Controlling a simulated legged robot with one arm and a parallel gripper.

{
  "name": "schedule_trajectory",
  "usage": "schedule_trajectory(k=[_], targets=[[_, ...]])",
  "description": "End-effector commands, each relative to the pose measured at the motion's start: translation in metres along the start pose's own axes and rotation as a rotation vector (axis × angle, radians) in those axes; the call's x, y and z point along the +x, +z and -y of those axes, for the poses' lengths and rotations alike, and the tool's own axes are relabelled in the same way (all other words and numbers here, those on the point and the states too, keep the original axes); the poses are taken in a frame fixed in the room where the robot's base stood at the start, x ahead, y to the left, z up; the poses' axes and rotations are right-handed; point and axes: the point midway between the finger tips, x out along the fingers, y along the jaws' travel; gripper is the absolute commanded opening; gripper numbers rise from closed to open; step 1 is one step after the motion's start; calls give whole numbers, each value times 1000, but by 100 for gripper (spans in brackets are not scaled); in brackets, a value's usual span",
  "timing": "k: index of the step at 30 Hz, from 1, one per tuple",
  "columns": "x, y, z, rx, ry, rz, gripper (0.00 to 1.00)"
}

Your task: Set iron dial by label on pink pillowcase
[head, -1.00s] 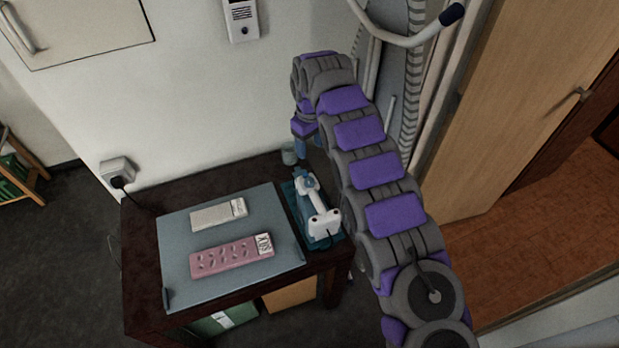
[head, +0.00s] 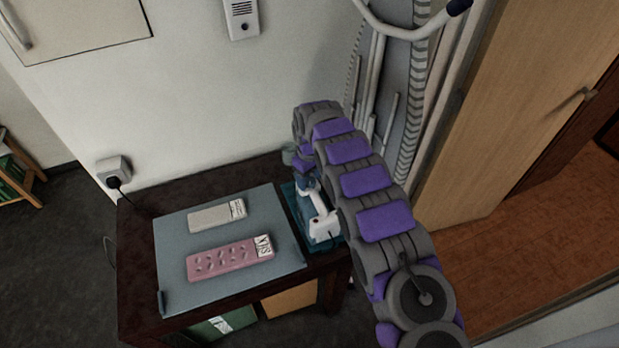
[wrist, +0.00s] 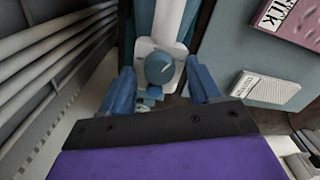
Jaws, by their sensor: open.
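The iron (head: 321,222), white and blue, rests on a teal stand (head: 291,205) at the right end of the table. The iron's blue round dial (wrist: 159,68) has a pale pointer line and shows between my fingers in the wrist view. My gripper (wrist: 160,88) is open, one blue finger on each side of the dial, with gaps to both. In the head view my arm partly covers the iron.
A folded cream cloth (head: 216,215) with its own label lies behind the pillowcase on the grey mat (head: 176,278). A wall and pale pipes (wrist: 55,60) are close beside my gripper.

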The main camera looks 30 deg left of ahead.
Motion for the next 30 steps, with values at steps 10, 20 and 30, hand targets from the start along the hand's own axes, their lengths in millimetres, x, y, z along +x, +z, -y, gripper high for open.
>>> schedule_trajectory(k=[10, 20, 30], targets=[[-1, 1, -1, 1, 0, -1, 50], [-1, 1, -1, 1, 0, -1, 19], [-1, 1, -1, 15, 0, 0, 6]])
